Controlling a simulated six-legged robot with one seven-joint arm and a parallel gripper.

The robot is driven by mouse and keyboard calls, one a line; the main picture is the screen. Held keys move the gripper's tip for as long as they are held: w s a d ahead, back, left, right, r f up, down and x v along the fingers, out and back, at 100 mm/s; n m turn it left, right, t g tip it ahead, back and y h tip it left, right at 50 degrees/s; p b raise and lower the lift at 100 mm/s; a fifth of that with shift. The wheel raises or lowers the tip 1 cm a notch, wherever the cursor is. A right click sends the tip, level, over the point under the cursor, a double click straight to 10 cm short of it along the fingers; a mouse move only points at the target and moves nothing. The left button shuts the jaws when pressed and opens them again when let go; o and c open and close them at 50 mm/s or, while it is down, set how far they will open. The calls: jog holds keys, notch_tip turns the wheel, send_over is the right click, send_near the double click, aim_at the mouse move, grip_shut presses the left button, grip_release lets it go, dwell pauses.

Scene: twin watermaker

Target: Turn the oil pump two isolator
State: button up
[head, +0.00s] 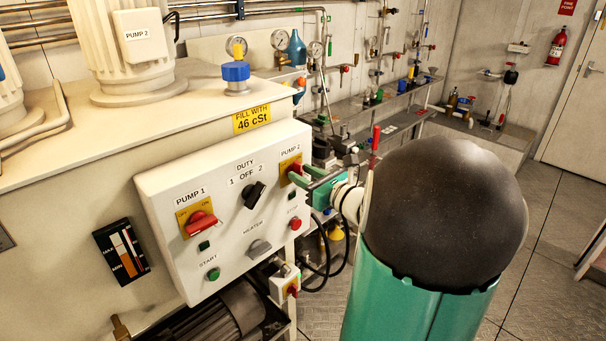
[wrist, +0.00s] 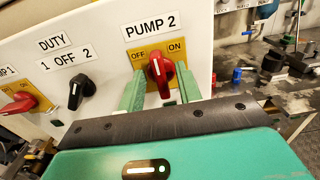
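The Pump 2 isolator is a red handle (wrist: 160,76) on a yellow OFF/ON plate (wrist: 141,66), under the PUMP 2 label on a white control panel. In the wrist view the handle stands near upright, leaning slightly, its top between OFF and ON. In the head view the isolator (head: 291,164) is at the panel's upper right, partly hidden by my fingers. My gripper (wrist: 160,90) is open, with one green finger on each side of the handle. Gaps show between the fingers and handle; contact is not visible. My gripper also shows in the head view (head: 302,178).
The Pump 1 isolator (head: 200,222) and black duty selector (head: 254,194) are to the left. The heater knob (head: 259,248), green start button (head: 214,274) and red stop button (head: 295,223) are lower down. A bench (head: 390,108) with valves and gauges stands behind. Floor is clear at right.

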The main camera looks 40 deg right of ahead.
jog(key=shift+w, duration=0.4)
grip_shut()
